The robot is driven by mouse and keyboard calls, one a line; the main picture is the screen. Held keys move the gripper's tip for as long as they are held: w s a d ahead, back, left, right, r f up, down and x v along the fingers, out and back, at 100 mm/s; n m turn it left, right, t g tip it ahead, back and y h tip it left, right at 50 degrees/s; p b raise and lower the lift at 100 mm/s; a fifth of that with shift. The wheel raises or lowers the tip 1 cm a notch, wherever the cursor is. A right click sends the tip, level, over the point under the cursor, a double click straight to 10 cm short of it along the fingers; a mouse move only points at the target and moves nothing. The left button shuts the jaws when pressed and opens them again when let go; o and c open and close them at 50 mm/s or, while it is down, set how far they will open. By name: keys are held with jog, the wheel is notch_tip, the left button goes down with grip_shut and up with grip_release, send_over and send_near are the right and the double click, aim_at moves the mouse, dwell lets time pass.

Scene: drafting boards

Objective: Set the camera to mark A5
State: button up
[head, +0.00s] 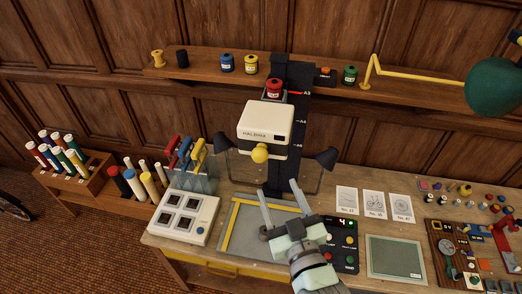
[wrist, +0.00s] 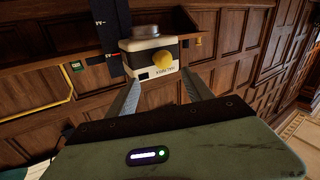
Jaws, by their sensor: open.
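The camera (head: 266,118), a cream box with a black lower part, is mounted on a dark upright column (head: 302,75). The column carries marks A3, A4 and A5 (head: 298,145) from top to bottom. A red pointer (head: 294,93) lies level with A3. A yellow knob (head: 260,153) sticks out of the camera's front. My gripper (head: 279,187) is open and empty, below and in front of the knob. In the wrist view the picture is inverted; the knob (wrist: 162,62) appears between and beyond the fingertips (wrist: 160,78), apart from them.
Two dark lamps flank the camera, the right one (head: 326,157) near my gripper. Below are a baseboard with a yellow ruler (head: 235,230), a button panel (head: 343,260) showing 4, and a white box (head: 184,217). A shelf (head: 205,69) runs behind. A green lamp (head: 494,88) hangs at right.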

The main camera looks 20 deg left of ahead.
aim_at(263, 161)
jog(key=b+x, duration=0.2)
jog(key=x, duration=0.2)
jog(key=b+x, duration=0.3)
jog(key=x, duration=0.2)
jog(key=shift+s+a+b, duration=0.15)
jog(key=shift+a+b, duration=0.2)
jog(key=shift+x, duration=0.8)
jog(key=shift+f, duration=0.15)
jog(key=shift+c, duration=0.4)
grip_shut()
